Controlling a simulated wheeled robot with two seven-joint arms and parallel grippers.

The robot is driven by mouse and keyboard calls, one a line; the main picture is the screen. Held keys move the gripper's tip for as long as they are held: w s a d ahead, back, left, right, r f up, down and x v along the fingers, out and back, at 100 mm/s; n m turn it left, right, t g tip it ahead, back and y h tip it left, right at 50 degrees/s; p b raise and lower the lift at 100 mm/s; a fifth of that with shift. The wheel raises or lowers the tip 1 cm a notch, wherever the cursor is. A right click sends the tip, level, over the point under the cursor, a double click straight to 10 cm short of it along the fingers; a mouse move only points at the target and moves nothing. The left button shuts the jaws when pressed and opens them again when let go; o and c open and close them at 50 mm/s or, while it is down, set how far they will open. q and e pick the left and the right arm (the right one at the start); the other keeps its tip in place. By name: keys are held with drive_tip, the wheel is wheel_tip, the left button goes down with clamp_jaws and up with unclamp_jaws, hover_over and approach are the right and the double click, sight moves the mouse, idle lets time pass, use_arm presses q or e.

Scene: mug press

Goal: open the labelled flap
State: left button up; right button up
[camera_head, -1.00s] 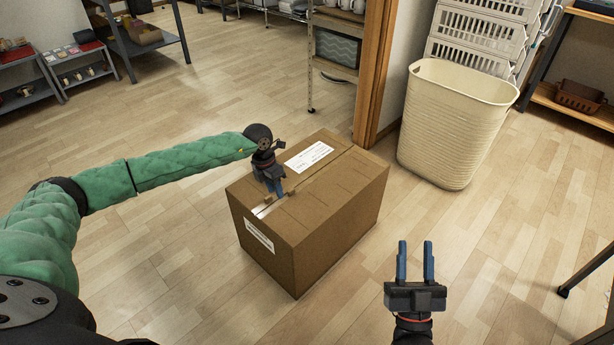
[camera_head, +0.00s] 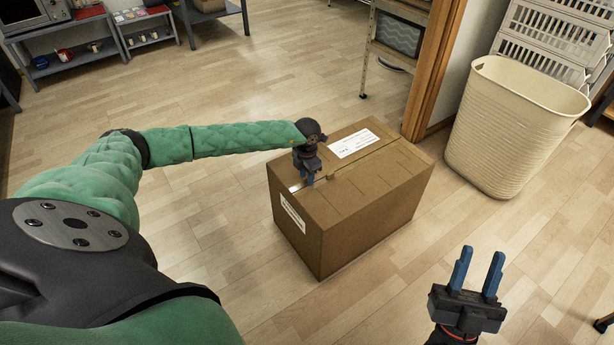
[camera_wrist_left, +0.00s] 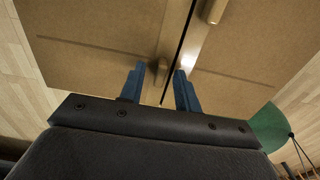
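A closed brown cardboard box (camera_head: 350,215) stands on the floor in the head view. A white label (camera_head: 354,143) lies on its top, towards the far end of the left flap. A seam runs along the top between two flaps, showing as a narrow dark gap in the left wrist view. My left gripper (camera_head: 311,181) is at the near end of the seam. In the left wrist view, its blue fingers (camera_wrist_left: 160,72) are apart, with a small brown tab (camera_wrist_left: 162,73) between them; contact is unclear. My right gripper (camera_head: 480,268) is open and empty, right of the box.
A cream bin (camera_head: 515,125) stands behind the box at right, by stacked white crates (camera_head: 555,35). A wooden post (camera_head: 435,70) rises just behind the box. Shelves line the back left. The floor around the box is mostly clear.

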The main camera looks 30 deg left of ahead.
use_arm(q)
drive_tip(key=shift+f, duration=0.1)
clamp_jaws()
idle(0.3)
